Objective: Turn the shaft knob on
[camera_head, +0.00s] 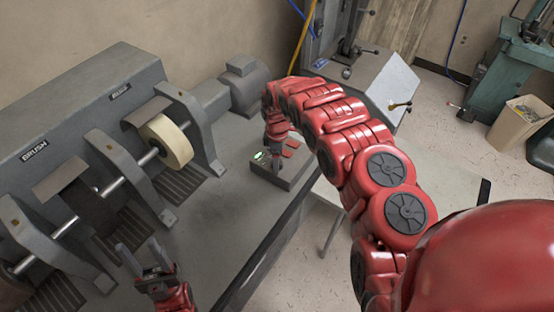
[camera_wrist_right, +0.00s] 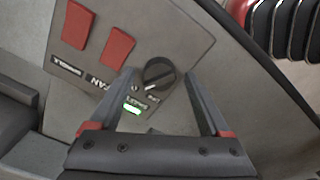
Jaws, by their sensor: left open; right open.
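The shaft knob (camera_wrist_right: 158,73) is a round black dial with a raised bar grip, on a grey control box (camera_head: 291,184). It shows in the right wrist view between the fingertips of my right gripper (camera_wrist_right: 160,76). That gripper is open, one finger to either side of the knob, with nothing held. I cannot tell how far down around the knob the fingers reach. In the head view the right gripper (camera_head: 275,160) is over the box and hides the knob. My left gripper (camera_head: 138,258) is open and empty at the lower left, in front of the machine.
A lit green indicator (camera_wrist_right: 132,107) is beside the knob. Two red switches (camera_wrist_right: 77,25) (camera_wrist_right: 116,48) with labels are on the same panel. The brush machine (camera_head: 75,110) with a pale wheel (camera_head: 166,143) lines the left. The bench top (camera_head: 220,205) between is clear.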

